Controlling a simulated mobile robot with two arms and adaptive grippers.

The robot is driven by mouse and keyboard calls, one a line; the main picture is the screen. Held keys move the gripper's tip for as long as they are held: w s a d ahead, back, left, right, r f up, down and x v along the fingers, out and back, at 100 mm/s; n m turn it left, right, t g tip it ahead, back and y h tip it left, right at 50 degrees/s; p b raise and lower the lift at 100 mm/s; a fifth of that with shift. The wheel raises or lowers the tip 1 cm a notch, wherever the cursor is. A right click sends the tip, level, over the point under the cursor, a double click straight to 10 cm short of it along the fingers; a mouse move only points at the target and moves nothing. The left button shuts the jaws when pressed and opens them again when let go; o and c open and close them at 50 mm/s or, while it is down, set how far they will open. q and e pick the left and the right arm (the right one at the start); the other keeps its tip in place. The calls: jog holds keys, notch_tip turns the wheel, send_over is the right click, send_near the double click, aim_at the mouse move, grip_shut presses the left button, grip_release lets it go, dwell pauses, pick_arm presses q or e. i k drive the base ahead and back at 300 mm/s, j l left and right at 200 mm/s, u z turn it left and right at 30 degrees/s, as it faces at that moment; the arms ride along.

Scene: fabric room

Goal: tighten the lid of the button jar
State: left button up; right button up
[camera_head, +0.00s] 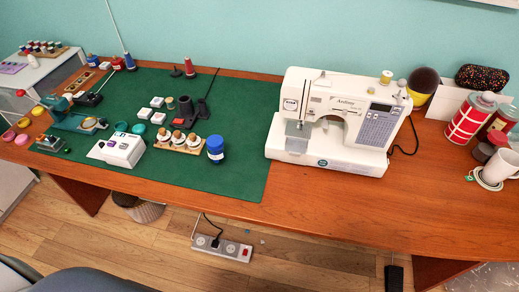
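A small round blue jar (215,150) stands upright on the right part of the green mat, and it looks like the button jar. I cannot tell how tight the lid is, and I cannot see any buttons inside. Neither of my grippers is in view.
The green mat (240,180) is clear in front of the jar. A mug (498,168) and tins (466,122) crowd the table's right end.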

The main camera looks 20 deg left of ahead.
aim_at(218, 157)
jog(key=z, duration=0.55)
jog(key=k+j, duration=0.15)
jog(key=j, duration=0.2)
jog(key=k+j, duration=0.15)
jog(key=j, duration=0.25)
jog(key=k+j, duration=0.2)
jog(key=j, duration=0.15)
jog(key=k+j, duration=0.15)
jog(key=j, duration=0.25)
jog(key=k+j, duration=0.15)
jog(key=j, duration=0.2)
